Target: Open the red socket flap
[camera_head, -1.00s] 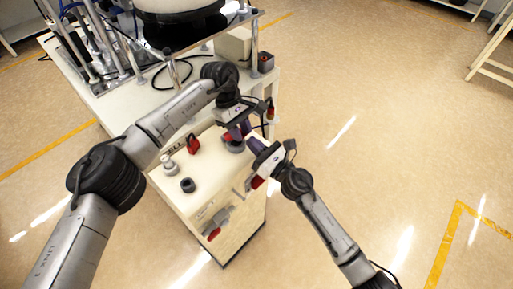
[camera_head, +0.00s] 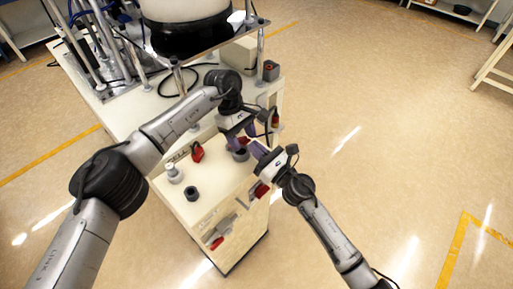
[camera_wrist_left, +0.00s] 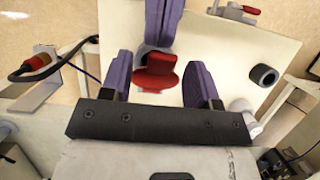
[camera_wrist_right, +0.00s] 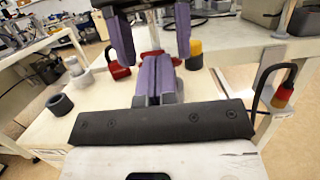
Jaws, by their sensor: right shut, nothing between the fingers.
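The red socket flap (camera_wrist_left: 155,72) sits on a grey round socket on the bench and appears raised at a tilt in the left wrist view. My left gripper (camera_wrist_left: 160,85) is open, its two purple fingers on either side of the flap; I cannot tell if they touch it. In the head view it is above the socket (camera_head: 240,155). My right gripper (camera_wrist_right: 157,80) is shut and empty, its fingertips close to the flap from the bench's right side. In the right wrist view its fingers partly hide the flap, and the left fingers hang beyond.
A grey ring (camera_head: 191,193), a white-grey knob (camera_head: 174,172) and another red part (camera_head: 197,152) stand on the bench top. A red-handled clamp (camera_head: 217,243) is at the front side. A cable with a red-yellow connector (camera_wrist_right: 284,95) hangs at the bench edge.

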